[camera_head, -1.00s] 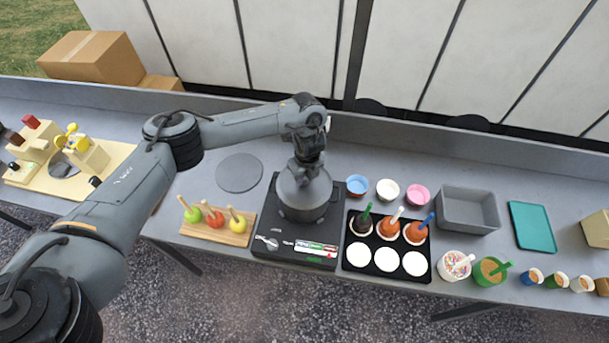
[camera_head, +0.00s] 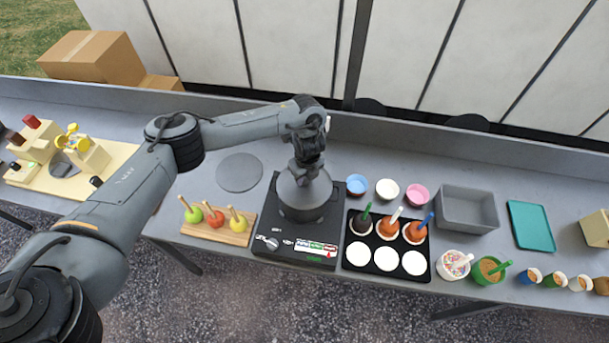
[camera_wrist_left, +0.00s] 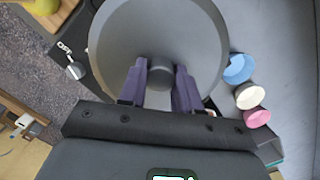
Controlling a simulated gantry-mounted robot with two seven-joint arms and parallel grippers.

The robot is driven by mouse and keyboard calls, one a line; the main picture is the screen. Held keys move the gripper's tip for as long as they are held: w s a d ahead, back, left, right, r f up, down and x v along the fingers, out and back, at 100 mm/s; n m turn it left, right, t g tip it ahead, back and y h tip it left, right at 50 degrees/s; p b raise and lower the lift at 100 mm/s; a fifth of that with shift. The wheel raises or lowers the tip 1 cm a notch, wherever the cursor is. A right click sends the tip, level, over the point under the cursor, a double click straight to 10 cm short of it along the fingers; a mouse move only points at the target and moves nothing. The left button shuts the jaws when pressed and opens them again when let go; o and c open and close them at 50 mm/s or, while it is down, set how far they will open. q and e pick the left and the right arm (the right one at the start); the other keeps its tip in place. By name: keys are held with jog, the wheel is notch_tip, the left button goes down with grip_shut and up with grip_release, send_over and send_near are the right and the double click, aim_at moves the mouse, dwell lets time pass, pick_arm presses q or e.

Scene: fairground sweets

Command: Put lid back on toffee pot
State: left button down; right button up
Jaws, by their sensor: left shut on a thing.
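My left gripper (camera_head: 308,166) comes down from above over the toffee pot (camera_head: 304,211). It is shut on the knob of the grey lid (camera_head: 303,188). In the left wrist view the lid (camera_wrist_left: 115,45) fills the top middle, with the gripper's two fingers (camera_wrist_left: 160,82) on either side of its dark knob (camera_wrist_left: 160,69). The lid is over the pot's mouth; I cannot tell whether its rim is fully seated. The pot stands on a black hob (camera_head: 266,226) with a dial and a coloured scale. My right gripper is not in view.
Toffee apples on a wooden board (camera_head: 215,236) stand left of the hob. A black tray (camera_head: 347,246) with dipped apples and white discs is close on the right. Small blue (camera_head: 357,185), white and pink cups stand behind it. A round grey mat (camera_head: 239,172) lies bare behind left.

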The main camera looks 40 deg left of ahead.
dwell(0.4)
pick_arm(q)
jog(key=shift+c, duration=1.1)
grip_release()
jog(key=shift+r, duration=0.1)
jog(key=shift+r+p, duration=3.15)
jog(key=shift+r, duration=0.25)
grip_shut()
